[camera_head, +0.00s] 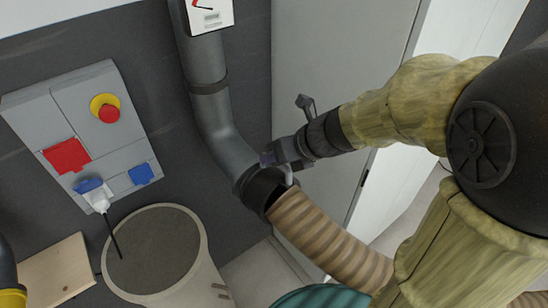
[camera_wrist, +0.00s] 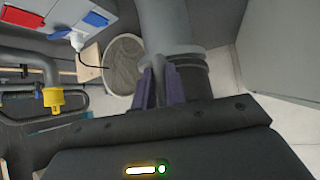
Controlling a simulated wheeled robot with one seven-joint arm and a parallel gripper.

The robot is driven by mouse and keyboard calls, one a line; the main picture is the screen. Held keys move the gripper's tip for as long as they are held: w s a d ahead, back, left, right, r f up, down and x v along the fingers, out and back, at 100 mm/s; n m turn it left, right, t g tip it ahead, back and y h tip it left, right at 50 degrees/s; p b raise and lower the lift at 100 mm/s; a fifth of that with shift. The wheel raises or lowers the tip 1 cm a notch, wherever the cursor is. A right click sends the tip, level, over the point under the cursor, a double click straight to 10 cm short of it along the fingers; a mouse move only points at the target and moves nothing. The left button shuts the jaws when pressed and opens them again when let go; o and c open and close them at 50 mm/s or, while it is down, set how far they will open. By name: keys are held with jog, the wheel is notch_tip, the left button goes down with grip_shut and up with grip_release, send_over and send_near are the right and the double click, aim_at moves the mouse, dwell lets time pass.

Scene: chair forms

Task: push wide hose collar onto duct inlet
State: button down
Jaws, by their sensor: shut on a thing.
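The grey duct (camera_head: 212,115) runs down the dark wall and bends toward its inlet (camera_head: 246,172) in the head view. The wide black hose collar (camera_head: 262,190) sits at the inlet, on the end of a brown ribbed hose (camera_head: 325,238). Collar and inlet look close together and roughly in line; I cannot tell how far they overlap. My gripper (camera_head: 273,160) is shut on the collar from its upper right. In the wrist view, the purple fingers of my gripper (camera_wrist: 161,82) are beside the dark collar (camera_wrist: 198,86), below the duct's grey end (camera_wrist: 185,56).
A grey socket box (camera_head: 85,125) with a red emergency button is on the wall at left. A round bin (camera_head: 200,260) stands below the duct, near a wooden board (camera_head: 58,272). A teal object (camera_head: 318,297) is under the hose. A pale panel (camera_head: 335,70) stands behind my gripper.

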jog(key=shift+w+a+r+m+t+y+b, duration=0.15)
jog(key=shift+t+y+b, duration=0.6)
jog(key=shift+b, duration=2.25)
jog(key=shift+w+a+r+m+t+y+b, duration=0.2)
jog(key=shift+t+b, duration=1.05)
jog(key=shift+b, duration=1.75)
dwell(0.6)
jog(key=shift+t+b, duration=0.3)
jog(key=shift+b, duration=0.8)
dwell(0.3)
